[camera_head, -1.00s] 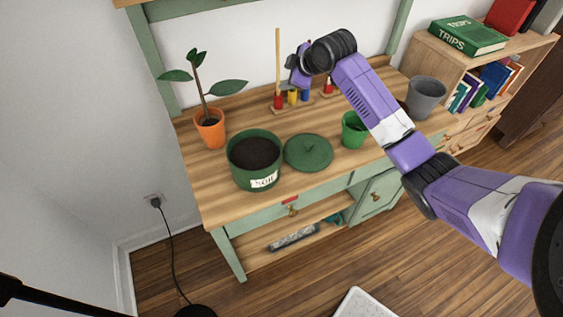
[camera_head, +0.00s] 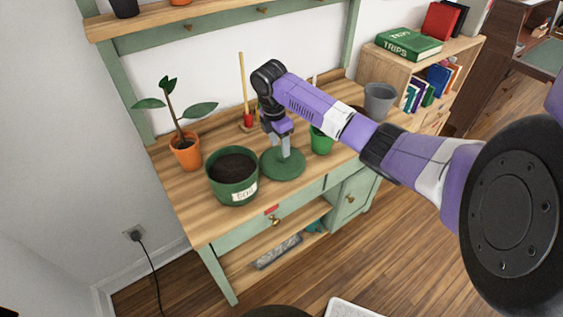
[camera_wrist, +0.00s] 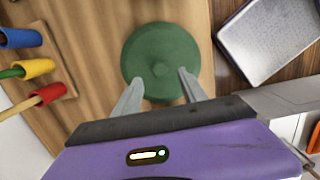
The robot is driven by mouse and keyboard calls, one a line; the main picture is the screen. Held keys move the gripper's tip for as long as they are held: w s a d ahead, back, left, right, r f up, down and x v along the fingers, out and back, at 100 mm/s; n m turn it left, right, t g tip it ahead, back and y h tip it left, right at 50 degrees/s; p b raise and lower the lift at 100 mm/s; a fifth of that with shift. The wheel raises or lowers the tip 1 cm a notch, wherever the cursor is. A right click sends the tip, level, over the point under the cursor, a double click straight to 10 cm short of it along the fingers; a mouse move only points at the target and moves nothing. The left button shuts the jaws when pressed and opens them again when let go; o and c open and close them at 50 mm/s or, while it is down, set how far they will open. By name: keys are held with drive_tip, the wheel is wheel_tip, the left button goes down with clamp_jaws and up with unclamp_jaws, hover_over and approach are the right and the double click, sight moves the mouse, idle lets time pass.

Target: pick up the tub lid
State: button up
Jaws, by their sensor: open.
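The tub lid (camera_head: 282,166) is a round dark green disc lying flat on the wooden bench, just right of the soil-filled green tub (camera_head: 233,188). In the wrist view the lid (camera_wrist: 160,50) shows a small round knob at its centre. My gripper (camera_head: 285,155) points down over the lid. In the wrist view my gripper (camera_wrist: 160,78) is open, with one finger on each side of the knob and nothing between them. I cannot tell whether the fingertips touch the lid.
An orange pot (camera_head: 186,153) with a plant stands at the left. A small green pot (camera_head: 321,142) stands close right of the lid, and a grey pot (camera_head: 379,101) farther right. Bare wood (camera_head: 208,229) lies in front of the tub.

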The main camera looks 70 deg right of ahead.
sight(282, 159)
drive_tip(key=f, duration=0.4)
drive_tip(key=shift+s+d, duration=0.25)
drive_tip(key=shift+d, duration=0.05)
drive_tip(key=shift+c, duration=0.4)
clamp_jaws()
idle(0.8)
